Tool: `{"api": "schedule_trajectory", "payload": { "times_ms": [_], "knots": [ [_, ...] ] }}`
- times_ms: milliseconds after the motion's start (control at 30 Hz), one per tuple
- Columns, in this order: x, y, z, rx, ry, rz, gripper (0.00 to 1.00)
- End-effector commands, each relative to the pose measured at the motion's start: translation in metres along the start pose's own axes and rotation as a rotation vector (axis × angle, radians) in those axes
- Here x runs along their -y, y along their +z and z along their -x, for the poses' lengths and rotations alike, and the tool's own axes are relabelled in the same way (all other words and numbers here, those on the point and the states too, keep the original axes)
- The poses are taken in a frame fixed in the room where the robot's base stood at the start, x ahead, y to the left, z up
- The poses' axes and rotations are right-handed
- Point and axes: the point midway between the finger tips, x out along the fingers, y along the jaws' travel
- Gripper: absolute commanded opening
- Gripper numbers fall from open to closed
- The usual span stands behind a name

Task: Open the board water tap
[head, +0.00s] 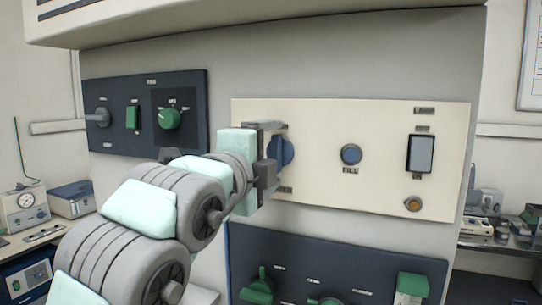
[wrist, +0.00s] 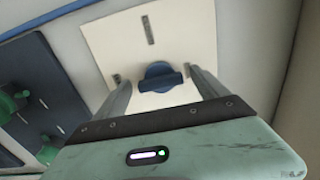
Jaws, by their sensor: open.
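The blue round tap knob (head: 283,153) sits at the left of a cream panel (head: 320,120), partly hidden behind my gripper in the head view. In the wrist view the blue knob (wrist: 160,76) shows a raised bar handle lying roughly across the picture. My gripper (head: 272,150) is at the knob with its fingers pointing at the panel. In the wrist view its two fingers (wrist: 161,90) are spread, one on each side of the knob. I cannot tell whether they touch it.
The cream panel also has a blue FILL button (head: 351,154), a rocker switch (head: 421,153) and a small brass knob (head: 413,204). A dark panel (head: 185,90) with a green knob (head: 169,118) is at upper left. Another dark panel (head: 340,258) with green controls is below.

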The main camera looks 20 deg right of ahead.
Motion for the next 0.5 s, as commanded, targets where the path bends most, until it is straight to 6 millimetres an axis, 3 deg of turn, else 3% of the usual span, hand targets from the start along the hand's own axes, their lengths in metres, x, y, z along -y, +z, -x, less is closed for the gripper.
{"api": "schedule_trajectory", "payload": {
  "times_ms": [500],
  "knots": [
    [0.0, 0.001, 0.085, 0.003, -0.002, -0.002, 0.84]
  ]
}}
